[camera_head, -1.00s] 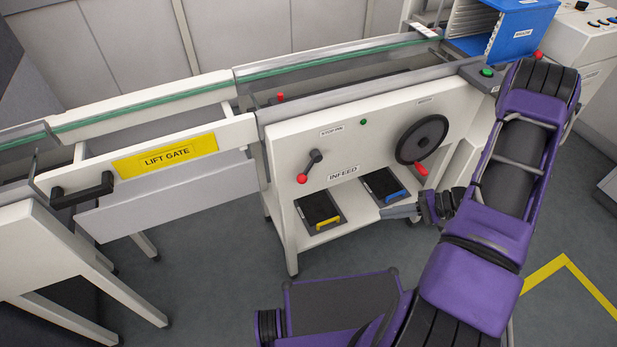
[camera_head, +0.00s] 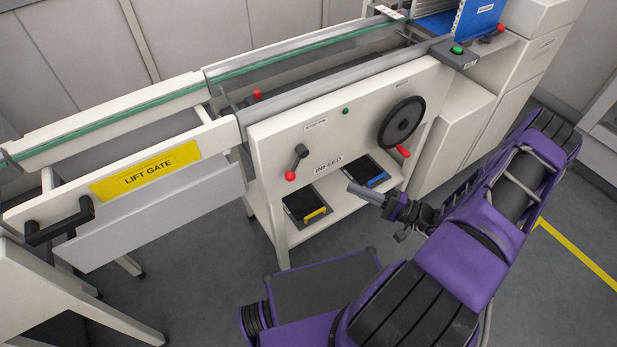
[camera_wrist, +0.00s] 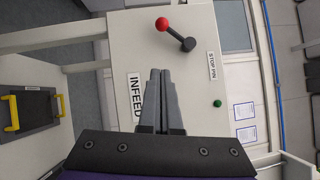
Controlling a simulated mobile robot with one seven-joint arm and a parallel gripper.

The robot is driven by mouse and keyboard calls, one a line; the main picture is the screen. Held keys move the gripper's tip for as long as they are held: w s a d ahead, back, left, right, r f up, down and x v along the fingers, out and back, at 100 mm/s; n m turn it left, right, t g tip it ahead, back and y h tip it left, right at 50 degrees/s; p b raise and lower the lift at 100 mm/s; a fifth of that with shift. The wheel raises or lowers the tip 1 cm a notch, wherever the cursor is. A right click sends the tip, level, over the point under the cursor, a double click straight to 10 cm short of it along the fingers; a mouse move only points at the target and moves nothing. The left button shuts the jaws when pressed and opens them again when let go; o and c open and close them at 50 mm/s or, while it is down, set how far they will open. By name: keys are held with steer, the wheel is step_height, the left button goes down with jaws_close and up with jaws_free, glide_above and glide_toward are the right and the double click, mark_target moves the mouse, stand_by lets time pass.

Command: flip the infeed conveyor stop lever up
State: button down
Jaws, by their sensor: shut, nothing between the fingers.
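The stop lever (camera_head: 297,163) is a dark lever with a red ball knob on the white infeed panel (camera_head: 265,160), below the stop pin label. Its knob points down and slightly left in the head view. In the wrist view the lever (camera_wrist: 177,34) is at the top, with its red knob toward the upper left. My gripper (camera_head: 351,187) is in front of the panel's lower right part, to the right of and below the lever. In the wrist view its fingers (camera_wrist: 160,72) are together and empty, apart from the lever, which lies beyond the tips.
A black handwheel (camera_head: 401,123) with a red handle is right of the lever. Two dark trays with a yellow handle (camera_head: 315,216) and a blue handle (camera_head: 377,179) sit on the shelf below. The lift gate (camera_head: 150,178) is at left. A green button (camera_head: 456,50) is at upper right.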

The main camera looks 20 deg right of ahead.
steer(key=shift+a, duration=0.1)
glide_toward(295, 163)
steer(key=w+a+f, duration=0.3)
steer(key=w+a, duration=0.1)
steer(key=shift+s+a+p, duration=0.15)
steer(key=shift+a+p, duration=0.2)
steer(key=shift+a, duration=0.05)
stand_by(0.4)
steer(key=shift+a+m+b, duration=0.15)
steer(key=shift+m+b, duration=0.15)
steer(key=shift+b, duration=0.05)
